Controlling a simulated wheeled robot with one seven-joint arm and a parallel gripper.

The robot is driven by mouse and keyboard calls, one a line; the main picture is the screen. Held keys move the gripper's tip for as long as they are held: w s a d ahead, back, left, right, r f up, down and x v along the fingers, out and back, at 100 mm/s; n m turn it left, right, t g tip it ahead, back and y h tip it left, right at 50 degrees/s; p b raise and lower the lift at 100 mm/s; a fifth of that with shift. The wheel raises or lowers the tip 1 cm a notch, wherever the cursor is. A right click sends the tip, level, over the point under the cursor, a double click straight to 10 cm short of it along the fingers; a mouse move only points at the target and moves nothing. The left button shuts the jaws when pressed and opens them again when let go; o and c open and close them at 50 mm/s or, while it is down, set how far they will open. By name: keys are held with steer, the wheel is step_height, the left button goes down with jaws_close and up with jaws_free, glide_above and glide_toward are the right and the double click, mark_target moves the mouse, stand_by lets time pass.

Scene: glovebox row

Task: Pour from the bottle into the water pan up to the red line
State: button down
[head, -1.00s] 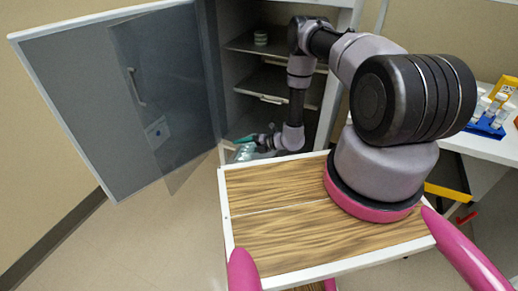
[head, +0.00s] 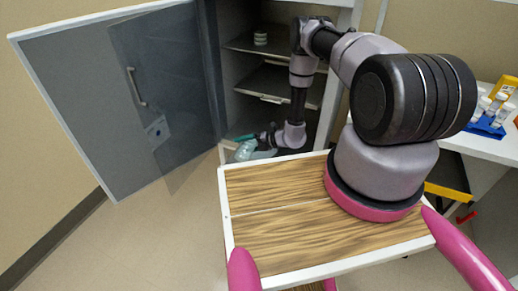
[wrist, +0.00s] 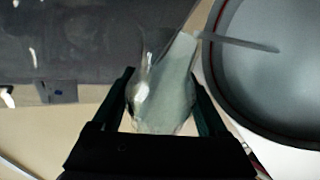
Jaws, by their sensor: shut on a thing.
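The bottle (wrist: 165,95) is clear and pale, and my gripper (wrist: 166,100) is shut around its body. It is tilted, with its neck toward the pan at the upper right of the wrist view. A thin grey streak, looking like a stream, runs from the neck over the water pan (wrist: 265,85). In the head view the bottle (head: 245,150) and gripper (head: 258,139) are low at the cabinet opening; the pan is not clearly seen there.
The cabinet's outer door (head: 70,100) and glass inner door (head: 170,90) stand open at the left. A side table (head: 490,143) with a blue rack (head: 487,126) is right.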

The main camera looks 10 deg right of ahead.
steer(key=shift+w+d+r+m+p, duration=0.2)
steer(key=shift+w+r+m+p, duration=0.1)
steer(key=shift+w+p, duration=0.1)
stand_by(0.9)
steer(key=shift+f+m+g+y+p, duration=0.2)
steer(key=shift+m+g+y+p, duration=0.2)
steer(key=shift+m+y, duration=0.2)
stand_by(2.5)
